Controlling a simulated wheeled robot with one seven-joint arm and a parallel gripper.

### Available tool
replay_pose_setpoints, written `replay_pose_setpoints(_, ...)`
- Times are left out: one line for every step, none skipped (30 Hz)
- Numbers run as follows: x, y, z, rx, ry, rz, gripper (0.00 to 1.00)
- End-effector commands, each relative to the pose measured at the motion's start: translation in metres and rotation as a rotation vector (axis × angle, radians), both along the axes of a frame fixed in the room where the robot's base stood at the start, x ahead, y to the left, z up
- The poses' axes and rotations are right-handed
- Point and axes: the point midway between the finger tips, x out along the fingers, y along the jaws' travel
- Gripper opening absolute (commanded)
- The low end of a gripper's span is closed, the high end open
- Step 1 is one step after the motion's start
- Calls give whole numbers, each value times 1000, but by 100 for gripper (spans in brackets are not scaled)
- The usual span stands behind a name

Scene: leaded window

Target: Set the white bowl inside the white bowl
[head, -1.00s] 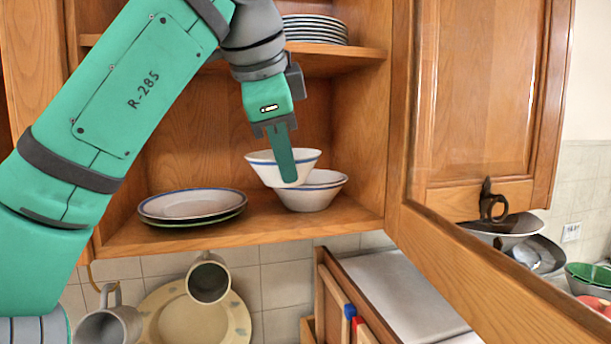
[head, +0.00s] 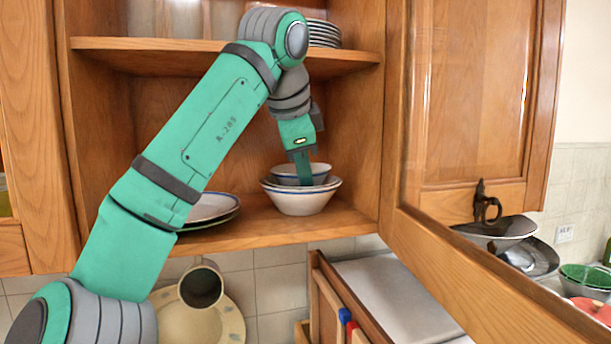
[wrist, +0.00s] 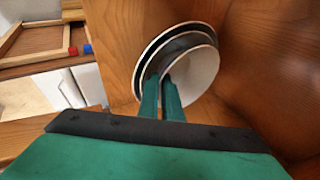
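My gripper (head: 304,184) points down into the cupboard, its two fingers on either side of the near wall of a white bowl with a blue rim (head: 318,171). The fingers look closed on that wall, with only a thin gap between them in the wrist view (wrist: 162,90). The held bowl shows its pale inside in the wrist view (wrist: 196,80). It sits low within the mouth of a wider white bowl (head: 302,203), which stands upright on the shelf. The wider bowl's rim surrounds it; whether their bottoms touch is hidden.
White plates (head: 212,208) lie stacked to the left on the same cupboard shelf (head: 262,226). An upper shelf (head: 150,44) with a plate stack (head: 324,34) is above. The cupboard's right wall is close to the bowls, and its door (head: 475,100) stands open.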

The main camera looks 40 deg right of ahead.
Motion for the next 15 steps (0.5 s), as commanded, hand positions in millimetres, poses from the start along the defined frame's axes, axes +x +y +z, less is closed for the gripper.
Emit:
replay_pose_setpoints(0, 0, 0, -1, 0, 1, 0)
replay_pose_setpoints(0, 0, 0, -2, 0, 1, 0)
replay_pose_setpoints(-1, 0, 0, -1, 0, 0, 0)
replay_pose_setpoints(-1, -1, 0, -2, 0, -2, 0)
replay_pose_setpoints(-2, -1, 0, -2, 0, -3, 0)
replay_pose_setpoints(-3, -3, 0, -2, 0, -5, 0)
replay_pose_setpoints(-4, -4, 0, -1, 0, -8, 0)
replay_pose_setpoints(-4, -5, -1, -1, -1, -9, 0)
replay_pose_setpoints(-5, -5, -2, -1, 0, -10, 0)
replay_pose_setpoints(-5, -6, -2, -1, 0, -10, 0)
replay_pose_setpoints(-5, -6, -3, -1, 0, -10, 0)
replay_pose_setpoints(-4, -5, -4, -1, 0, -10, 0)
replay_pose_setpoints(-4, -5, -5, 0, 0, -9, 0)
replay_pose_setpoints(-4, -4, -6, -1, 1, -8, 0)
replay_pose_setpoints(-3, -3, -7, -1, 0, -6, 0)
